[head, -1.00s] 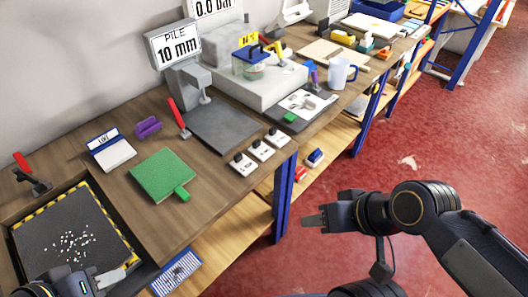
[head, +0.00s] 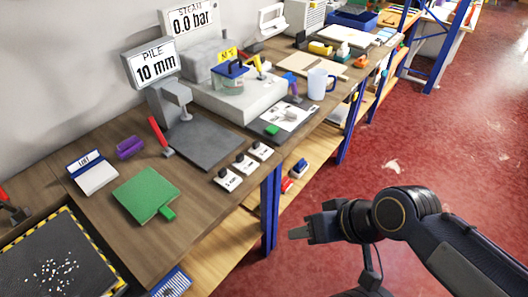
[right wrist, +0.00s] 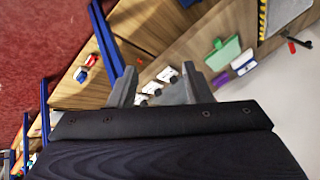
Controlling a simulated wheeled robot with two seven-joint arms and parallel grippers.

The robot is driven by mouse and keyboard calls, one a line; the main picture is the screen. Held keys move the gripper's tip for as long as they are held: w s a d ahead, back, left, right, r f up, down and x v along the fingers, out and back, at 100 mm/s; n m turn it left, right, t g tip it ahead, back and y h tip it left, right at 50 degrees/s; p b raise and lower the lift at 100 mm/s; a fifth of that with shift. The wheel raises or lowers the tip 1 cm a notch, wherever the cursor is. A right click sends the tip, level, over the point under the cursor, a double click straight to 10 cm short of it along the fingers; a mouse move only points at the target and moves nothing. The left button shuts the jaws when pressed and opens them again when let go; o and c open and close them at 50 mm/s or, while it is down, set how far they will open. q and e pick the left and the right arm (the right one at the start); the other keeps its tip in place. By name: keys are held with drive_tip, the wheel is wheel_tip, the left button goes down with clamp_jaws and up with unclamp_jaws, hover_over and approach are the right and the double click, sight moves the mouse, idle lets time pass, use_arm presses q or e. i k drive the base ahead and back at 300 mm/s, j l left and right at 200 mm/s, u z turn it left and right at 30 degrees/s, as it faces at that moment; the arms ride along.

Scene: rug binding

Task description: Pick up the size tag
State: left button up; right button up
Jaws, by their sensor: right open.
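Three small white cards with black knobs lie in a row near the bench's front edge: a near one (head: 228,183), a middle one (head: 245,164) and a far one (head: 261,151). They have small print and look like size tags; I cannot tell which one is meant. They also show between my fingers in the right wrist view, small and partly hidden (right wrist: 167,75). My right gripper (head: 299,232) is open and empty, out over the red floor in front of the bench, apart from the cards. My left gripper is out of view.
A green square with a tab (head: 146,194), a purple block (head: 130,148) and a white labelled stand (head: 93,174) lie on the bench. A grey press (head: 170,100) stands behind the cards. A blue post (head: 270,205) supports the bench front. The red floor is clear.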

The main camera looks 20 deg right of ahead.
sight(262, 152)
drive_tip(key=i+l+u, duration=0.4)
drive_tip(key=l, duration=0.2)
drive_tip(key=l+u, duration=0.2)
drive_tip(key=i+l+u, duration=0.1)
drive_tip(key=l+u, duration=0.15)
drive_tip(key=l, duration=0.2)
